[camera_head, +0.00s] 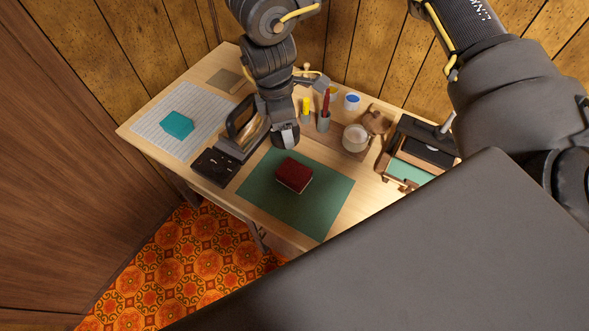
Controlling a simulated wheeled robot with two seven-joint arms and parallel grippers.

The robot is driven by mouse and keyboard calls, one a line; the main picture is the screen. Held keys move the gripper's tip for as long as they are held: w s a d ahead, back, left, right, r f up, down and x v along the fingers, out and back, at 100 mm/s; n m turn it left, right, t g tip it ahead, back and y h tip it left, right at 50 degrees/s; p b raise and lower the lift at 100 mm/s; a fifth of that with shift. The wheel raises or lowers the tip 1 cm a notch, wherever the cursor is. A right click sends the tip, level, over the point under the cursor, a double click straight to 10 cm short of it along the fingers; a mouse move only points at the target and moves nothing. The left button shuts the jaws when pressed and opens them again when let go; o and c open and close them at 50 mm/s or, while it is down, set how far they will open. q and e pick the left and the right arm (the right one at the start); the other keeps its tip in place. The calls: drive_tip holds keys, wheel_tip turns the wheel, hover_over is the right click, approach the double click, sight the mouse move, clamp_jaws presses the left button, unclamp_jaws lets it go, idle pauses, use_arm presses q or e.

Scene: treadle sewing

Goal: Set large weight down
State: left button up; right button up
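A dark red block (294,175) with a pale lower edge lies on the green mat (258,188). I cannot tell for sure which block is the large weight. My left gripper (286,136) points down near the back edge of the green mat, behind the red block and apart from it.
A dark handled tool (240,117) and a black tray (215,167) stand left of my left gripper. The mat's front part is clear.

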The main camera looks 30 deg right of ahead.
sight(273, 135)
drive_tip(key=n, duration=0.2)
drive_tip(key=a+n, duration=0.1)
drive_tip(key=n, duration=0.2)
drive_tip(key=shift+a+f+n+t, duration=0.3)
drive_tip(key=shift+f+n, duration=0.1)
drive_tip(key=n, duration=0.1)
drive_tip(key=a+n, duration=0.1)
drive_tip(key=n, duration=0.1)
drive_tip(key=n+b, duration=0.1)
drive_tip(key=n, duration=0.1)
drive_tip(key=shift+a+f+t, duration=0.25)
drive_tip(key=shift+f+t, duration=0.05)
drive_tip(key=shift+f, duration=0.05)
drive_tip(key=a+f+n+y+b, duration=0.1)
drive_tip(key=a+n, duration=0.3)
drive_tip(key=n, duration=1)
drive_tip(key=s+a+f+n+y+b, duration=0.1)
drive_tip(key=a+n, duration=0.3)
drive_tip(key=n, duration=1.1)
drive_tip(key=shift+a+f+n+g+y+b, duration=0.2)
drive_tip(key=shift+f+n+g+y+b, duration=0.15)
drive_tip(key=shift+f, duration=0.2)
drive_tip(key=shift+s, duration=0.1)
